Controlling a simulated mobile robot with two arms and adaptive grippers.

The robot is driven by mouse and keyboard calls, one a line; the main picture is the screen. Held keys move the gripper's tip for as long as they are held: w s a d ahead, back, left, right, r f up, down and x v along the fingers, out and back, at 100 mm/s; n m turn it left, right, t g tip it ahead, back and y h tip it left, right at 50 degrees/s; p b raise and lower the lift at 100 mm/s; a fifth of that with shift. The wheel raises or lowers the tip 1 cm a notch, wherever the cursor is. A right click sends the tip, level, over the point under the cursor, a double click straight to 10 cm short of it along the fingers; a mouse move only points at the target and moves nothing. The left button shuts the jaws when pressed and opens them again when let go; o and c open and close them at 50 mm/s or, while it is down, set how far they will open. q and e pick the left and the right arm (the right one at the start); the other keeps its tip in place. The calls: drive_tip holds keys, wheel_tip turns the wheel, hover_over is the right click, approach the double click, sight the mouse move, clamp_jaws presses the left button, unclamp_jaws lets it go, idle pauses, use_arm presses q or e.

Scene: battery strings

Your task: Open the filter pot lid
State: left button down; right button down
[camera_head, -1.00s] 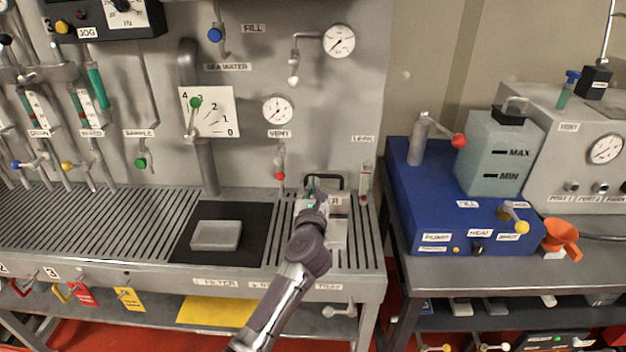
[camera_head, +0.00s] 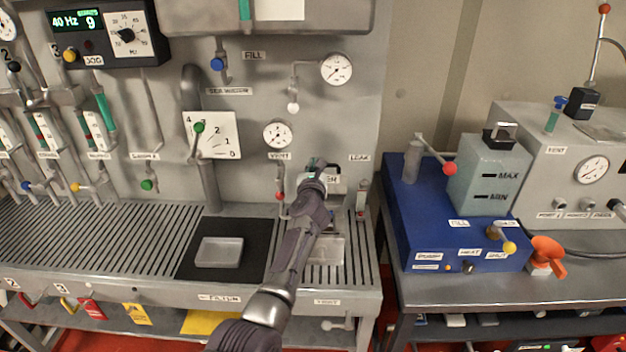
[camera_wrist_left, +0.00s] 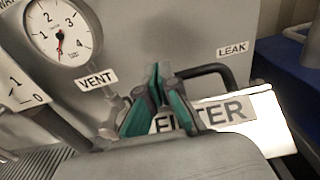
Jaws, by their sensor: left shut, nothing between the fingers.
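The filter pot (camera_head: 326,251) stands at the right end of the slatted bench, below the VENT gauge. Its lid (camera_head: 333,184) appears raised against the back panel. In the left wrist view the lid, a pale plate labelled FILTER (camera_wrist_left: 268,130), is tilted, with a black loop handle (camera_wrist_left: 228,70) behind its upper edge. My left gripper (camera_head: 316,164) is at the lid's upper left. Its green-padded fingertips (camera_wrist_left: 157,75) are shut and empty, in front of the lid's left part and beside the handle. Whether they touch the lid is unclear. My forearm hides part of the pot.
A shallow grey tray (camera_head: 219,252) lies on a black mat (camera_head: 190,264) left of the pot. The VENT valve (camera_head: 280,193) and LEAK tube (camera_head: 361,200) flank the lid.

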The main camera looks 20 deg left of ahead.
use_arm(q)
drive_tip(key=b+x, duration=0.1)
drive_tip(key=x, duration=0.2)
drive_tip(key=shift+w+f+b, duration=0.1)
drive_tip(key=shift+w+b, duration=0.05)
drive_tip(key=shift+b, duration=0.15)
drive_tip(key=shift+w+a+f, duration=0.1)
drive_tip(key=shift+w+a, duration=0.05)
drive_tip(key=shift+w, duration=0.2)
drive_tip(key=shift+f, duration=0.15)
